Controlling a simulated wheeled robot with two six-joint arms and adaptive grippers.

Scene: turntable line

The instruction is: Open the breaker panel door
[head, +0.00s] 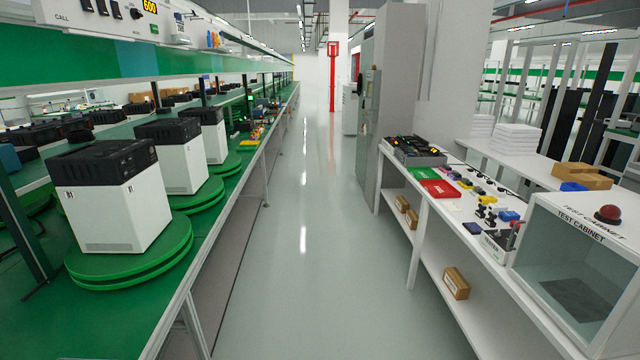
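A tall grey cabinet (398,75) stands on the right side of the aisle, beyond the white bench. Its narrow front (368,112) faces the aisle and is seen at a steep angle, with small fittings and labels on it. It may be the breaker panel, but I cannot tell for sure from here. Its door looks flush with the front, and the handle is too small to make out. Neither of my grippers is in view.
A long green line (230,290) with white-and-black units on turntables (130,270) runs along the left. A white bench (455,225) with small parts and a test cabinet (570,265) lines the right. The aisle floor (303,200) between them is clear.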

